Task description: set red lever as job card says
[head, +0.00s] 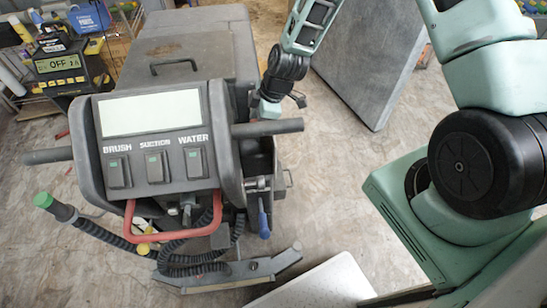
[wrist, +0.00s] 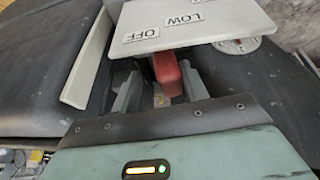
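In the wrist view the red lever (wrist: 166,72) sticks out from under a pale plate (wrist: 200,28) with OFF and LOW labels; a third label is cut off at the top. My gripper (wrist: 160,90) is open, with one finger on each side of the lever. A gap shows between the left finger and the lever; I cannot tell whether the right finger touches. In the head view my gripper (head: 268,108) is at the right side of the grey floor scrubber (head: 190,60), its fingertips hidden. The red lever is not visible there. I see no readable job card.
The scrubber's console (head: 155,150) has BRUSH, SUCTION and WATER switches, a red bar (head: 165,235), and a blue-tipped lever (head: 263,222). A round dial (wrist: 238,48) is right of the plate. A meter reading OFF (head: 60,65) stands left. A grey slab (head: 375,55) leans behind.

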